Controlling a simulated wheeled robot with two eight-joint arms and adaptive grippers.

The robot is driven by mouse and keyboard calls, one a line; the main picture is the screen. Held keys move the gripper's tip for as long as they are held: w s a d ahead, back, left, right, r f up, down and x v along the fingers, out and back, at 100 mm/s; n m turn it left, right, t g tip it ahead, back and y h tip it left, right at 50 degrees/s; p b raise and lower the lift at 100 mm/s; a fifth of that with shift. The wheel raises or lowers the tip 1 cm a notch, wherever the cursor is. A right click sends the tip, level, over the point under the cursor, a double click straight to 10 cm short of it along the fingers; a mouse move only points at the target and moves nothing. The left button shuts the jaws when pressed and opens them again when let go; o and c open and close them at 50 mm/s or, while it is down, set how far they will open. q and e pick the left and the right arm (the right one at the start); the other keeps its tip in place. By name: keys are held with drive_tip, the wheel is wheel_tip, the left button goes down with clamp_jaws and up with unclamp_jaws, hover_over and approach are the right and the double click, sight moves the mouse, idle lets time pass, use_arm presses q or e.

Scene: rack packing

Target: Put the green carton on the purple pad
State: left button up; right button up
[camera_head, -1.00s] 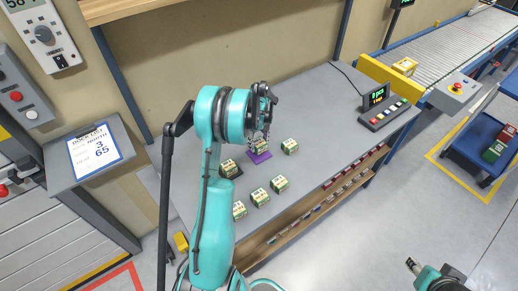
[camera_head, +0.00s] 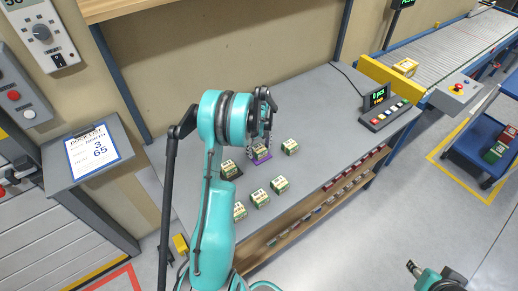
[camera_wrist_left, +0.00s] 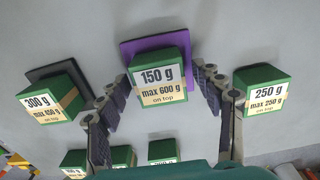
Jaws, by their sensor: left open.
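The green carton (camera_head: 261,152) marked 150 g stands on the purple pad (camera_head: 263,162) on the grey bench. In the left wrist view the same carton (camera_wrist_left: 160,82) covers much of the purple pad (camera_wrist_left: 127,48). My left gripper (camera_head: 261,130) is open, with one finger on each side of the carton. In the left wrist view the fingers (camera_wrist_left: 163,95) stand apart from the carton's sides; light contact cannot be ruled out. My right gripper (camera_head: 414,267) is at the lower right, away from the bench; its jaws are unclear.
A 300 g carton (camera_wrist_left: 50,99) stands on a dark pad (camera_wrist_left: 58,69) to the left. A 250 g carton (camera_wrist_left: 263,88) stands to the right. More green cartons (camera_head: 260,198) stand nearer the front edge. A button panel (camera_head: 384,114) is at the bench's right end; the bench before it is clear.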

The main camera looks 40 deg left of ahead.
sight(259, 148)
use_arm(q)
drive_tip(key=shift+r, duration=0.4)
wheel_tip(259, 148, up, 12)
drive_tip(key=f+p, duration=0.1)
drive_tip(key=p, duration=0.2)
drive_tip(key=s+d+r+n+t, duration=0.2)
drive_tip(key=d+r+n, duration=0.3)
drive_tip(key=d+r, duration=0.4)
drive_tip(key=s+d+r+n+t, duration=0.3)
drive_tip(key=s+d+n+t, duration=0.2)
drive_tip(key=s+d+n, duration=1.1)
drive_tip(key=shift+s+d, duration=0.5)
drive_tip(key=shift+d, duration=0.95)
drive_tip(key=shift+r, duration=0.1)
